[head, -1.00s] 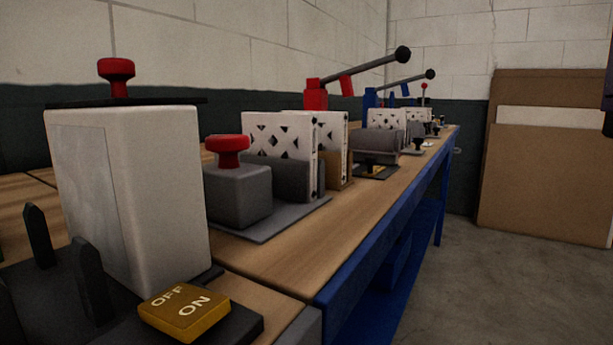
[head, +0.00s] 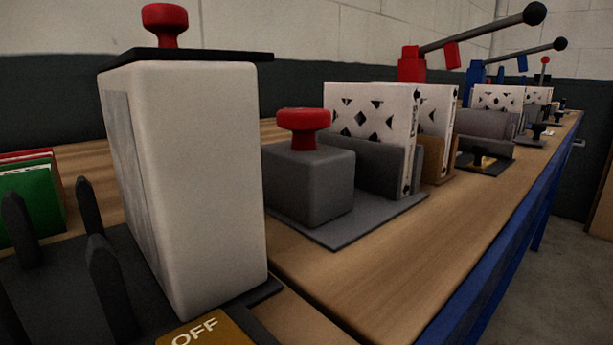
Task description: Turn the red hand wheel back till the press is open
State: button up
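Two red knobs that could be hand wheels show in the head view. One red knob (head: 165,25) stands on a dark plate (head: 186,56) on top of a tall white block (head: 187,180) at the left. Another red knob (head: 303,128) sits on a low grey block (head: 308,182) to its right. I cannot tell which one is the press's wheel, or whether the press is open. My gripper is not in view.
White patterned panels (head: 367,125) stand in grey holders on the wooden bench (head: 400,245). Lever tools with red (head: 411,65) and blue bodies stand behind. Dark upright pegs (head: 106,285) and an OFF switch (head: 203,332) are in front. Free floor (head: 540,270) lies right.

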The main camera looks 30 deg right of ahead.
aim_at(304, 123)
jog(key=k+l+u, duration=0.25)
jog(key=u, duration=0.2)
jog(key=k+l+u, duration=0.1)
jog(key=k+u, duration=0.2)
jog(key=u, duration=0.2)
jog(key=k+u, duration=0.45)
jog(key=i, duration=0.1)
